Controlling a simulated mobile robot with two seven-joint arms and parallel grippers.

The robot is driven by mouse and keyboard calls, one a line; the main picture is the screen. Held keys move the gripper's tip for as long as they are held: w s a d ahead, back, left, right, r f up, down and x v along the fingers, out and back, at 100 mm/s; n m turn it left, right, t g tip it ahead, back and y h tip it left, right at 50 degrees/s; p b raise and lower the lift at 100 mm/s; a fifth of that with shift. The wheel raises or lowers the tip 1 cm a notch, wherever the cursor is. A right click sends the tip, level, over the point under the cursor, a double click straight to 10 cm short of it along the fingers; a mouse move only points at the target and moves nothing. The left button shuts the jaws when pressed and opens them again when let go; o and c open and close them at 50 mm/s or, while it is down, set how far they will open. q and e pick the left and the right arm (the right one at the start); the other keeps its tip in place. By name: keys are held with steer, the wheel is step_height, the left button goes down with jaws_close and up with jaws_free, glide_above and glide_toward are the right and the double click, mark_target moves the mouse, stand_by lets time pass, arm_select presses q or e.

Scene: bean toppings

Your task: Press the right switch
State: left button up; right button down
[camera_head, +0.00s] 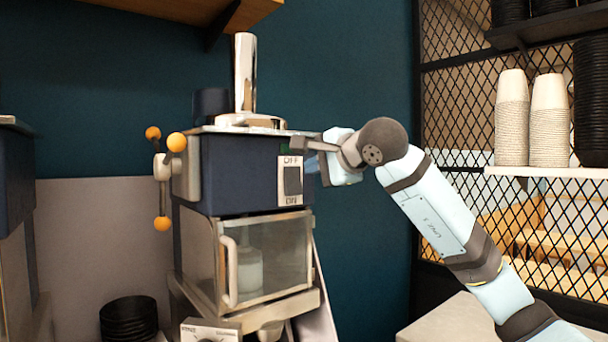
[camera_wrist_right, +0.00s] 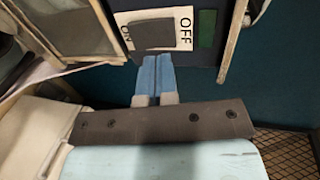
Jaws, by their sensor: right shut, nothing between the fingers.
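The dark rocker switch (camera_head: 292,181) sits on a white plate marked OFF at the top and ON at the bottom, on the front of a blue machine (camera_head: 235,172). My right gripper (camera_head: 308,143) is at the upper right of the plate in the head view. In the right wrist view its blue fingers (camera_wrist_right: 157,62) are shut together, empty, with the tips just below the plate. I cannot tell whether they touch the machine. My left gripper is out of view.
A knob handle with orange balls (camera_head: 176,142) sticks out on the machine's left. A glass-fronted compartment (camera_head: 265,258) is below the switch. Black bowls (camera_head: 129,318) stand at lower left. Stacked cups (camera_head: 512,118) stand on a right shelf. Another machine (camera_head: 14,180) shows at the left edge.

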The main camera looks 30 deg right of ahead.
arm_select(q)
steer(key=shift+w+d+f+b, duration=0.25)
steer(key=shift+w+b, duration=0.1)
arm_select(e)
steer(key=r+v, duration=0.1)
steer(key=v, duration=0.6)
steer(key=shift+s+d+r, duration=0.15)
steer(key=shift+d+r, duration=0.1)
steer(key=shift+r, duration=0.15)
